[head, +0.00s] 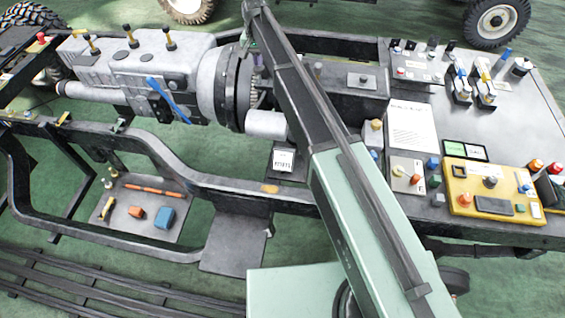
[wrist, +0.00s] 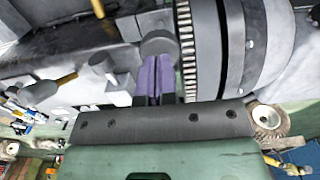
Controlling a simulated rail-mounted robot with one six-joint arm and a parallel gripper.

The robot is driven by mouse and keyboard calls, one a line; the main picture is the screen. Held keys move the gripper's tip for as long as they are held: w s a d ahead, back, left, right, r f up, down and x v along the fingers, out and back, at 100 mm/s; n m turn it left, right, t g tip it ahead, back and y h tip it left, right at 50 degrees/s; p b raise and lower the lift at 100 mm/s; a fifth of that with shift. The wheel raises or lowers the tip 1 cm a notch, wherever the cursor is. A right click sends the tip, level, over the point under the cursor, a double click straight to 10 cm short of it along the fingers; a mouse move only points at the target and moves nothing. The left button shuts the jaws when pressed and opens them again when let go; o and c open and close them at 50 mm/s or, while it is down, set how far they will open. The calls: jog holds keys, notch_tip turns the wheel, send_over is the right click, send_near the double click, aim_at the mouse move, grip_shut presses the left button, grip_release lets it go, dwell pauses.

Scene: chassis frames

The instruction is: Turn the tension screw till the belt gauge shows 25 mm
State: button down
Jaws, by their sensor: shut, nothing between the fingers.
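My gripper (wrist: 160,64) shows in the wrist view as two purple fingers pressed together, with nothing between them. Their tips are at a dark grey round end (wrist: 158,43), beside a toothed ring on the flywheel (wrist: 187,50). I cannot tell whether they touch it, or whether it is the tension screw. In the head view my arm hides most of the gripper; only a purple sliver (head: 259,61) shows beside the flywheel (head: 238,88) at the engine's rear. I cannot make out a belt, a belt gauge or a reading in either view.
The grey engine (head: 140,65) lies left of my arm on the black chassis frame (head: 180,160). A small printed card (head: 283,160) stands below a pale cylinder (head: 266,124). At right, a bench (head: 455,105) carries a yellow tray (head: 470,208), a paper sheet (head: 412,128) and several small parts.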

jog(key=shift+f+b, duration=1.3)
jog(key=shift+f, duration=0.15)
notch_tip(320, 180, up, 8)
jog(key=p, duration=0.8)
jog(key=shift+f, duration=0.1)
jog(key=s+d+f+n+b, duration=0.1)
jog(key=s+d, duration=0.5)
jog(key=s, duration=0.7)
jog(key=s+d+f+n+b, duration=0.1)
jog(key=s+d, duration=0.5)
jog(key=s, duration=0.6)
jog(key=s+d+f+n+b, duration=0.1)
jog(key=s+d, duration=0.5)
jog(key=s, duration=0.7)
jog(key=shift+s+f+b, duration=0.3)
jog(key=shift+f+b, duration=0.35)
jog(key=shift+b, duration=0.1)
jog(key=shift+d, duration=0.1)
